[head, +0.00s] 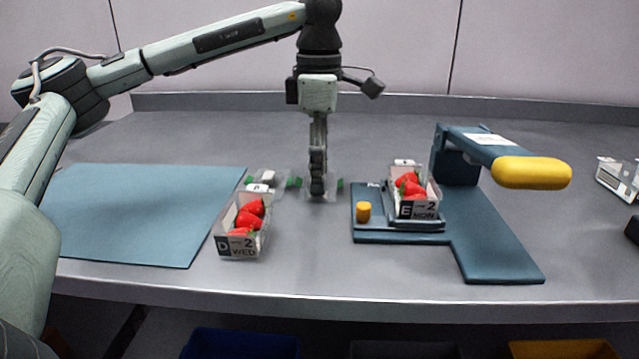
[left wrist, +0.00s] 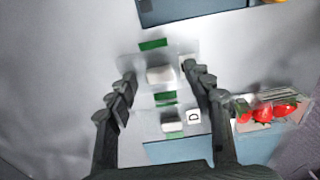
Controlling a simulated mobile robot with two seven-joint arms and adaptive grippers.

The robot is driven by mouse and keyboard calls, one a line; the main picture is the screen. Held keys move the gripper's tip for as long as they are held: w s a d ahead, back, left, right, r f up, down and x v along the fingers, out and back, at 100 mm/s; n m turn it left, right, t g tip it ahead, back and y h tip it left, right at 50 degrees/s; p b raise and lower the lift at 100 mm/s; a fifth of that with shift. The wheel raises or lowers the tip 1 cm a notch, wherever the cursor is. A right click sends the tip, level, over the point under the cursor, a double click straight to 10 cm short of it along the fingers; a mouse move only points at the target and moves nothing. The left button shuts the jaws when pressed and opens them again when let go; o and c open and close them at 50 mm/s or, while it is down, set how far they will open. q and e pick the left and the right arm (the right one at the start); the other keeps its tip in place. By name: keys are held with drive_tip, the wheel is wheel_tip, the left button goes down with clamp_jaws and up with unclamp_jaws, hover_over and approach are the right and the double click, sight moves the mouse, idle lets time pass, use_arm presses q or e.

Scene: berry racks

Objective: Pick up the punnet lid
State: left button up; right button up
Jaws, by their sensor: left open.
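A clear punnet lid with a white block handle (left wrist: 160,74) and green tabs lies on the bench between my left fingertips in the left wrist view. My left gripper (head: 317,190) is open and points straight down over this lid, which it partly hides in the head view. It also shows in the left wrist view (left wrist: 160,76), a finger on either side of the handle. A second clear lid (head: 270,178) with a white handle lies just left of it, and shows below it in the left wrist view (left wrist: 172,125). My right gripper is not in view.
An open punnet of strawberries marked D (head: 240,232) stands left of the gripper. Punnet E (head: 416,208) sits on a blue press stand (head: 490,240) with a yellow-ended lever (head: 531,172). A blue mat (head: 140,215) lies left. The bench behind the gripper is clear.

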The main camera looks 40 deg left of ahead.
use_arm(q)
drive_tip(key=c, duration=0.9)
drive_tip(key=shift+o, duration=0.2)
